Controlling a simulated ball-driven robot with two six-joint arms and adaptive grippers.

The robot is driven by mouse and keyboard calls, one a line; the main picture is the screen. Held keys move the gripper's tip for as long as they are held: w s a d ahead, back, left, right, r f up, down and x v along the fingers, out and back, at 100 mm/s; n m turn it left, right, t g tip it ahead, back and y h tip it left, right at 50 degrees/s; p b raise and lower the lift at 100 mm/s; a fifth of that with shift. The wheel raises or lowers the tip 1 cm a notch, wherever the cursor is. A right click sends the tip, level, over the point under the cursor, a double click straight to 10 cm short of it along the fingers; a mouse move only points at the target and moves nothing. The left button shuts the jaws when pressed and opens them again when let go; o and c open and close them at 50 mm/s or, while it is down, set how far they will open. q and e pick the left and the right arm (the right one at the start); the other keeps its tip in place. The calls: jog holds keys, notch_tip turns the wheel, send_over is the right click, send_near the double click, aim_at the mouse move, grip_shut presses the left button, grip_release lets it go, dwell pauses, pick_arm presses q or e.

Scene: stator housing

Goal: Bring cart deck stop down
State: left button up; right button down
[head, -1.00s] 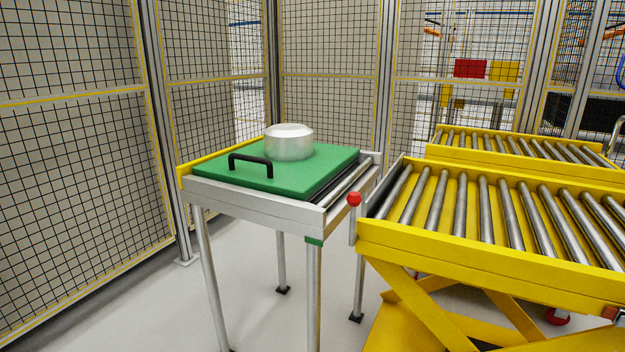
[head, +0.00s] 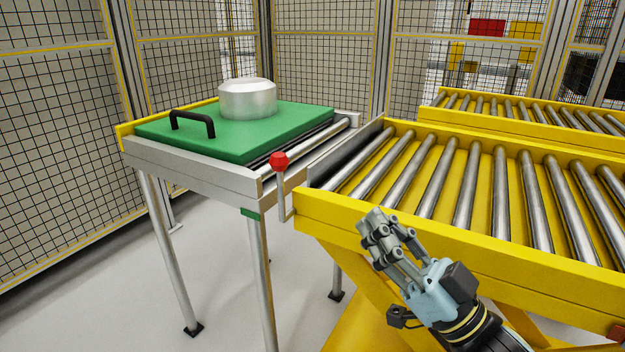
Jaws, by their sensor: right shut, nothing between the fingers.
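The yellow roller cart deck (head: 420,225) fills the right side of the head view. Its deck stop, a dark grey plate (head: 340,157), stands upright across the deck's left end. A lever with a red ball knob (head: 279,161) rises beside the deck's near left corner, knob up. My right gripper (head: 374,226) is shut and empty in front of the deck's near side rail, to the right of the lever and lower than the knob. It is apart from the knob. My left gripper is not in view.
A metal stand (head: 190,168) at left carries a green pallet (head: 240,145) with a black handle (head: 192,121) and a silver stator housing (head: 247,99). A second yellow roller conveyor (head: 540,125) lies behind. Mesh fencing (head: 50,150) closes the back and left.

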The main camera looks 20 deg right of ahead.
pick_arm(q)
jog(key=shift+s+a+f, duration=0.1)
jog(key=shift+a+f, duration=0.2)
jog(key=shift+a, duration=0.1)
pick_arm(e)
jog(key=w+a+r, duration=0.4)
jog(key=w+a, duration=0.3)
jog(key=w, duration=0.3)
jog(key=shift+w+r, duration=0.2)
jog(key=shift+r, duration=0.05)
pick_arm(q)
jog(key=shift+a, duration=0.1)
